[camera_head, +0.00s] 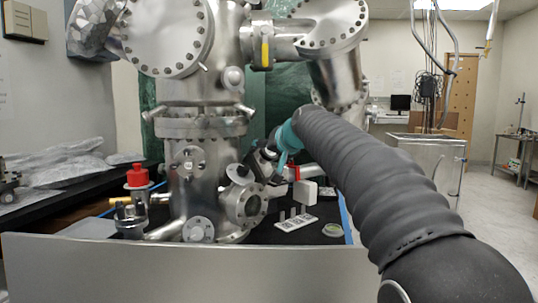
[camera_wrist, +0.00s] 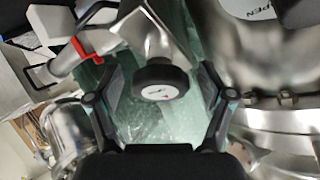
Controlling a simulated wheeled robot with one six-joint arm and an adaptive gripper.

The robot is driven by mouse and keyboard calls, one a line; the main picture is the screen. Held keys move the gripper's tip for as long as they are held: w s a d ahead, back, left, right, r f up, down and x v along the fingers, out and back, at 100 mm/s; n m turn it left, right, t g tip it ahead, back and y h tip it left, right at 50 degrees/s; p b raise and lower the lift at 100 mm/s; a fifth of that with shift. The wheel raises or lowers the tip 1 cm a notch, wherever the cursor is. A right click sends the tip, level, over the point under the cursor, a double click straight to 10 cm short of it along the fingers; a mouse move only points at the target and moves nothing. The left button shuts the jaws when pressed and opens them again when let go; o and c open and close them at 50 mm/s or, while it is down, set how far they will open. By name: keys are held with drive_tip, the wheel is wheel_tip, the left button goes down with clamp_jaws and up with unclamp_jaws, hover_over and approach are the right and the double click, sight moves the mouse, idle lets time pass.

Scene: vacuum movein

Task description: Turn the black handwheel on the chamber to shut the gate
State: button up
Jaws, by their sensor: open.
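The black handwheel (camera_wrist: 161,85) is in the middle of the wrist view, a round black knob with a white face and a small red mark. It sits at the end of a metal valve body on the steel chamber (camera_head: 200,185). My gripper (camera_wrist: 161,78) is open, with one finger to the left and one to the right of the handwheel. Gaps show between each finger and its rim; the depth between them is hard to judge. In the head view my gripper (camera_head: 262,160) is small and dark beside the chamber, and I cannot make out the handwheel there.
A red clamp (camera_wrist: 86,49) on a metal rod is left of the handwheel. A white block (camera_head: 306,192) and a plate with posts (camera_head: 296,223) are near the chamber's right side.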

drive_tip(key=v, duration=1.2)
